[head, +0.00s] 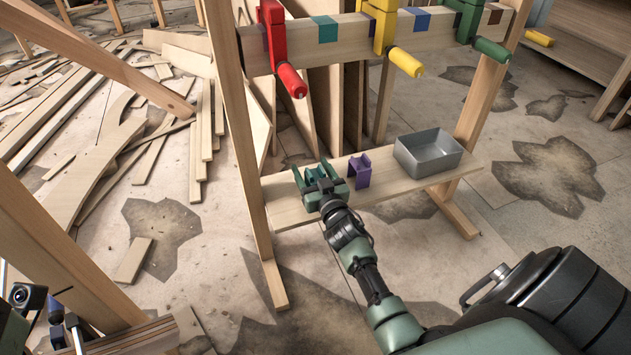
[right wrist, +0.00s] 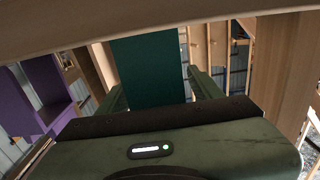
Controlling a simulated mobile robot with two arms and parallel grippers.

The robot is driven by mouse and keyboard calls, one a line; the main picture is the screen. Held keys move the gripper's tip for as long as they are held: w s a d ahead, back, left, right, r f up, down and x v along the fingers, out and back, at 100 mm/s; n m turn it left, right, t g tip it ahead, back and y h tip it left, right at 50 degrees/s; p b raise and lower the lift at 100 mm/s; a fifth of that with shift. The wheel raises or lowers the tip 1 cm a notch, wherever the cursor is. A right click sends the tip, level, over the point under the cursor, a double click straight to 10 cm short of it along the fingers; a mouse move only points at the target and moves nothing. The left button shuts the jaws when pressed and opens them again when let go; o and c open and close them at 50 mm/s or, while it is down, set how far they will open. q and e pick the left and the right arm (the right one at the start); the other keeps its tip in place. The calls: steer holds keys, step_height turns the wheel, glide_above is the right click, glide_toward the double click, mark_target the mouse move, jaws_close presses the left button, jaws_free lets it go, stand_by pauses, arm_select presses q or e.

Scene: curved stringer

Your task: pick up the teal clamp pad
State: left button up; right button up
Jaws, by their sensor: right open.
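The teal clamp pad (right wrist: 148,70) stands upright in the right wrist view, between the two fingers of my right gripper (right wrist: 160,92). Both fingers stand apart with the pad between them, and I cannot see contact on it. In the head view my right gripper (head: 316,176) is open at the left part of the low wooden shelf (head: 285,212). There the pad is hard to tell from the green gripper. Parts that look like my left gripper (head: 64,322) show at the lower left corner; its jaws are unclear.
A purple clamp pad (head: 359,172) stands just right of my right gripper, with a grey metal bin (head: 428,153) beyond it. Above, a wooden beam (head: 348,33) carries a red clamp (head: 276,40), a yellow clamp (head: 384,25) and a green clamp (head: 470,22). Wooden posts flank the shelf.

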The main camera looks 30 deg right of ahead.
jaws_close()
